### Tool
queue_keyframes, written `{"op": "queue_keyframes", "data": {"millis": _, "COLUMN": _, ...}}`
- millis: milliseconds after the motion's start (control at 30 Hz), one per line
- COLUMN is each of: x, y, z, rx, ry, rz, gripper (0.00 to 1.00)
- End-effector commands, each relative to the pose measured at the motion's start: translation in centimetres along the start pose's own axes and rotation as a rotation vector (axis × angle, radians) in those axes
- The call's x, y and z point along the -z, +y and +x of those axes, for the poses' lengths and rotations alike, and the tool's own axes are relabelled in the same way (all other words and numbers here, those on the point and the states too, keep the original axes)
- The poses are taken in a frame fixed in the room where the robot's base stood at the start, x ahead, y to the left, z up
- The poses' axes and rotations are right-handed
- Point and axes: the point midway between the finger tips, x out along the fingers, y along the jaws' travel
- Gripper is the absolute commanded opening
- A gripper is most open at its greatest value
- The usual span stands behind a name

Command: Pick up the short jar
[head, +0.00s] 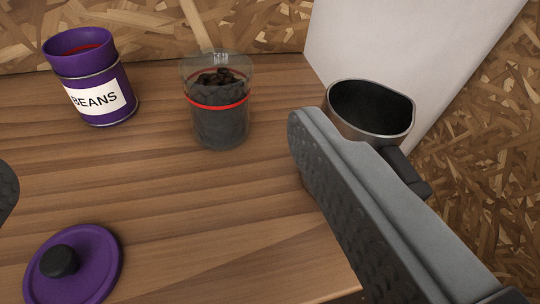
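A clear glass jar (220,122) with dark beans and a red band stands upright on the wooden table, near the middle of the head view; it is the only glass jar I see. It looks open at the top. My gripper (152,160) is open and empty. Its right finger crosses the lower right of the view, and only a dark bit of its left finger shows at the left edge. The jar stands beyond the gap between the fingers, apart from both as far as I can tell.
A purple tin (115,75) labelled BEANS stands left of the jar. A metal pitcher (345,120) with a dark handle is at the right, partly behind my right finger. A purple lid (95,265) with a black knob lies at the lower left. The middle table (200,195) is clear.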

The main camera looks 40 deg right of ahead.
Motion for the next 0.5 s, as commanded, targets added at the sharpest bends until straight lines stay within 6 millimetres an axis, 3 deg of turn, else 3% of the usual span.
{"op": "queue_keyframes", "data": {"millis": 100, "x": -1.5, "y": 1.7, "z": 0.2, "rx": 0.004, "ry": -0.045, "rz": 0.023, "gripper": 0.90}}
{"op": "queue_keyframes", "data": {"millis": 267, "x": -2.2, "y": 2.4, "z": 0.5, "rx": 0.009, "ry": -0.067, "rz": 0.035, "gripper": 0.90}}
{"op": "queue_keyframes", "data": {"millis": 500, "x": -2.5, "y": 2.3, "z": 3.9, "rx": 0.013, "ry": -0.069, "rz": 0.035, "gripper": 0.90}}
